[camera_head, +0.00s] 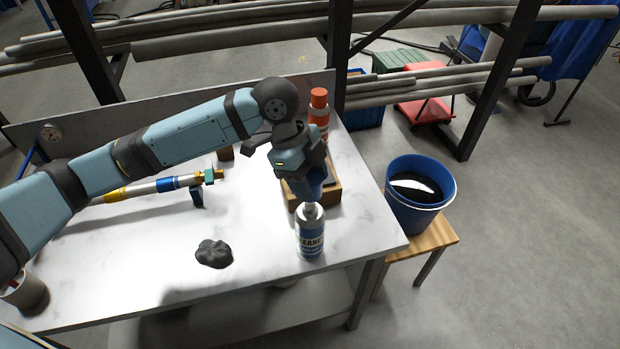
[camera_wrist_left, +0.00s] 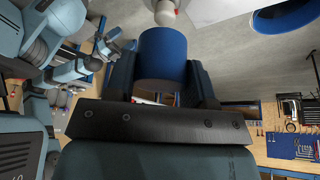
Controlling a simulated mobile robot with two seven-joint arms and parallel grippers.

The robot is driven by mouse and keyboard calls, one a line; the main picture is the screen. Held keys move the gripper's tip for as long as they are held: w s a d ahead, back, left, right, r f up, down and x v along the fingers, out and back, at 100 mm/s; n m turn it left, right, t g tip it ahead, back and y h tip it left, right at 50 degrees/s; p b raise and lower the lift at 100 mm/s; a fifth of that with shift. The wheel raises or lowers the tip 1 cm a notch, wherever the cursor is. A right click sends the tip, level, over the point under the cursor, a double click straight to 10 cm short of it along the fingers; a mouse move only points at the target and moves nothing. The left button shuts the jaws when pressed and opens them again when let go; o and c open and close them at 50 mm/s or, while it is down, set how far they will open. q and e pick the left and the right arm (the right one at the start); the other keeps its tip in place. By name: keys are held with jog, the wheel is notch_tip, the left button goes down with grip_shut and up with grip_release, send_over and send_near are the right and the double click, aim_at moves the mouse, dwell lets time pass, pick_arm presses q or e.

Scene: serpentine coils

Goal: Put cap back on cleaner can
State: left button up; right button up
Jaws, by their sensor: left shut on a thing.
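The cleaner can (camera_head: 310,236), silver-white with a blue label, stands upright near the front right of the white table. Its narrow top is bare. My left gripper (camera_head: 303,178) is shut on the blue cap (camera_head: 306,188), just above the can's top in the head view. I cannot tell whether cap and can touch. In the left wrist view the cap (camera_wrist_left: 162,54) sits between the fingers, and the can's pale top (camera_wrist_left: 165,14) shows beyond it, apart from it in the picture. A small gripper, seemingly my right one (camera_wrist_left: 108,44), shows there too; its fingers are unclear.
A wooden tray (camera_head: 331,199) and an orange-topped can (camera_head: 318,112) stand behind the cleaner can. A dark crumpled cloth (camera_head: 213,254) lies to its left. A pipe assembly (camera_head: 145,188) is farther left. A blue bucket (camera_head: 407,215) stands on a stool to the right.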

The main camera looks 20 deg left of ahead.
dwell(0.6)
pick_arm(q)
jog(key=shift+p, duration=0.35)
jog(key=shift+f, duration=0.15)
dwell(0.3)
jog(key=shift+f, duration=0.95)
jog(key=shift+f, duration=0.2)
